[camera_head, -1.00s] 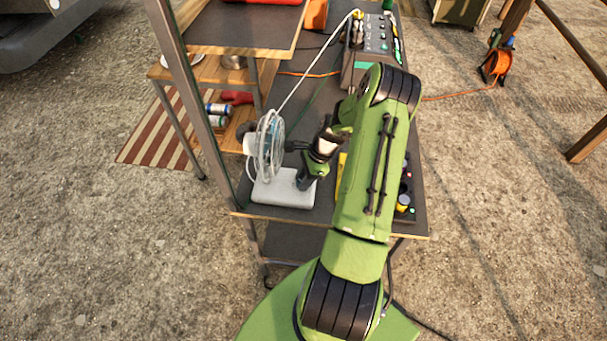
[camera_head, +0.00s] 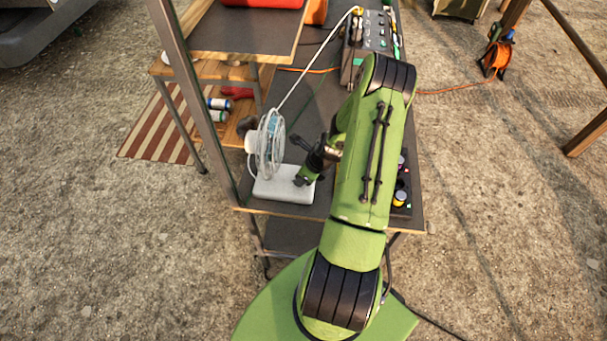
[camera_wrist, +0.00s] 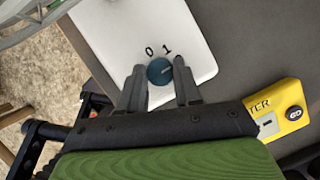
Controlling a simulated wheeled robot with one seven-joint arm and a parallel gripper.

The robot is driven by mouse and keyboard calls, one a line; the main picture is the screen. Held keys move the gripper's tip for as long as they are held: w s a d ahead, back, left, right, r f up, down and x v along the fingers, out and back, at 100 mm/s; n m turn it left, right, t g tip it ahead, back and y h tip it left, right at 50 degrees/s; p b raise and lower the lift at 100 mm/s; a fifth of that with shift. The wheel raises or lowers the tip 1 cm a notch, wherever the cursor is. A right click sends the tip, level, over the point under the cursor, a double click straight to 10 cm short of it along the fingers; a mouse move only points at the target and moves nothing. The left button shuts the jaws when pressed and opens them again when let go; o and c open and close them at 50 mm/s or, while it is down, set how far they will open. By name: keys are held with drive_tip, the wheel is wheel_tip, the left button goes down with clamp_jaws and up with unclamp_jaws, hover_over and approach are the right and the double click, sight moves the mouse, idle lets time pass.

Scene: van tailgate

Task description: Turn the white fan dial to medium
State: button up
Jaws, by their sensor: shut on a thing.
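The white fan (camera_head: 270,150) stands on its flat white base (camera_head: 268,188) on the dark table's near left. In the wrist view the base (camera_wrist: 120,40) carries a round blue-grey dial (camera_wrist: 159,72) with the printed marks "0" and "1" above it. A pale pointer mark on the dial faces right, to the right of the "1"; no further number is visible, as a finger covers that side. My gripper (camera_wrist: 160,78) is shut on the dial, one finger on each side. In the head view my gripper (camera_head: 303,180) is at the right side of the base.
A grey power unit (camera_head: 370,45) with cables stands at the table's back. A metal shelf post (camera_head: 190,90) rises left of the fan.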

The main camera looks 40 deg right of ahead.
drive_tip(key=shift+m, duration=0.3)
drive_tip(key=o, duration=1)
drive_tip(key=shift+r, duration=0.1)
drive_tip(key=p+v, duration=0.2)
drive_tip(key=v, duration=1.3)
drive_tip(key=shift+s+a+r, duration=0.1)
drive_tip(key=shift+s+r, duration=0.05)
drive_tip(key=shift+r, duration=0.15)
